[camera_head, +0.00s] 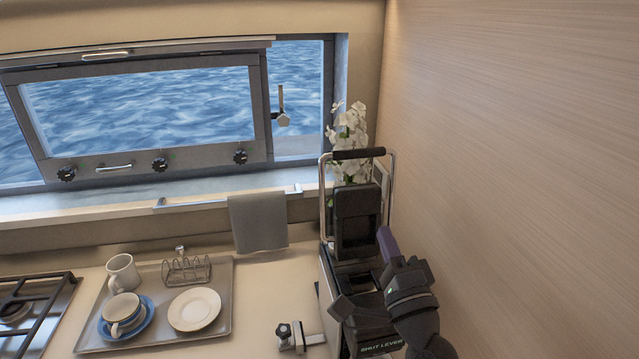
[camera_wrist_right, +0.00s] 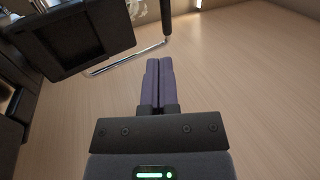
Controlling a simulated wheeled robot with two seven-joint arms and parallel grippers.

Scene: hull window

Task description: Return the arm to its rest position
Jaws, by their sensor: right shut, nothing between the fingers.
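My right gripper (camera_head: 384,240) is at the lower right of the head view, over the right side of a dark machine with a metal handle frame (camera_head: 357,152), close to the wood wall. In the right wrist view its two purple fingers (camera_wrist_right: 159,62) are together with nothing between them, pointing at the wood panel. The machine's black upright part (camera_wrist_right: 85,38) shows at the upper left of that view, apart from the fingers. My arm hides part of the machine's lower right. My left gripper is in neither view.
The wood wall (camera_head: 510,150) is close on the right. A tray (camera_head: 222,290) with a mug, cup, plate and rack lies left of the machine. White flowers (camera_head: 350,130) stand behind it. A towel (camera_head: 258,222) hangs below the window (camera_head: 140,110). A hob (camera_head: 40,300) is far left.

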